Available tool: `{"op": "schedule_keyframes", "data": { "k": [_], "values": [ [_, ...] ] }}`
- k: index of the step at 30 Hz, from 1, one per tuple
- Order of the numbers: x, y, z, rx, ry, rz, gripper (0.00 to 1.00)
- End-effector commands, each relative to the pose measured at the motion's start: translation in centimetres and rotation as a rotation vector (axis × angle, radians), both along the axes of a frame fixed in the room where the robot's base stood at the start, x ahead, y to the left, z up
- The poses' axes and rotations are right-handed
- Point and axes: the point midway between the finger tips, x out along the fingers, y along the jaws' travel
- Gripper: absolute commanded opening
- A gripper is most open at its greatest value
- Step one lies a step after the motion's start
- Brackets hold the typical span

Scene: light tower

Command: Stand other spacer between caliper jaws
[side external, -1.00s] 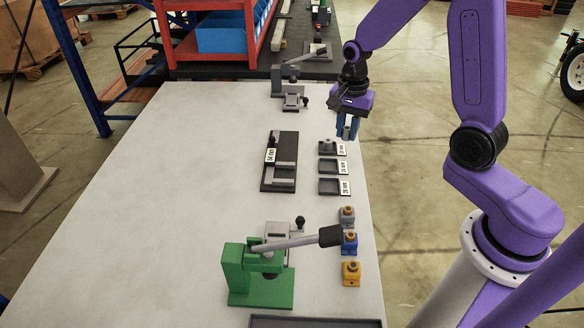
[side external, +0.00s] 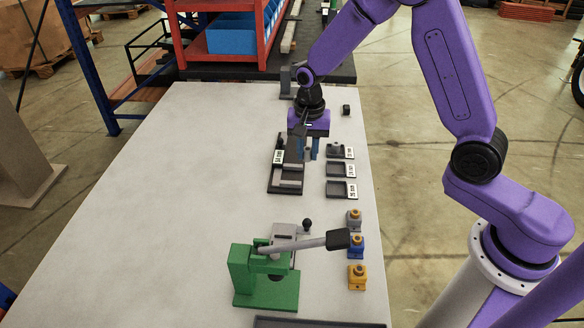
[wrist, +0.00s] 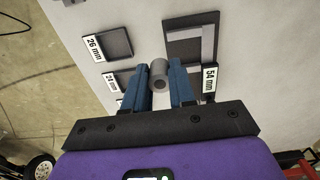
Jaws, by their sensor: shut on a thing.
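My gripper (wrist: 160,78) is shut on a grey cylindrical spacer (wrist: 158,71), held between its blue fingertips in the wrist view. In the side external view my gripper (side external: 308,150) is above the right side of the caliper, and the spacer is hard to make out there. The caliper (side external: 285,188) is a dark base with light grey jaws and a 54 mm label. In the wrist view the caliper (wrist: 172,28) lies beyond and right of the spacer. Part of it is hidden behind my gripper. I cannot tell the spacer's height above the table.
Dark trays with size labels stand right of the caliper, including the nearest one (side external: 338,190); the farthest (side external: 338,157) seems to hold something small. A green lever press (side external: 265,275) and grey, blue (side external: 356,246) and yellow (side external: 357,277) blocks stand nearer. The table's left side is clear.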

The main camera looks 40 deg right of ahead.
Motion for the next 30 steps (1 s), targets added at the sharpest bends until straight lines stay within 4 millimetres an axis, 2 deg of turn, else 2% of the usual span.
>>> {"op": "schedule_keyframes", "data": {
  "k": [6,12,19,25,30],
  "values": [
    [2.6,0.4,-3.2,-0.001,0.002,0.001,0.00],
    [4.1,0.7,-5.0,0.000,0.001,0.000,0.00],
    [5.1,0.8,-6.2,0.000,0.000,0.000,0.00],
    [5.0,0.8,-8.8,0.000,0.001,-0.001,0.00],
    [5.0,0.8,-9.0,0.001,-0.001,-0.001,0.00]
  ]
}}
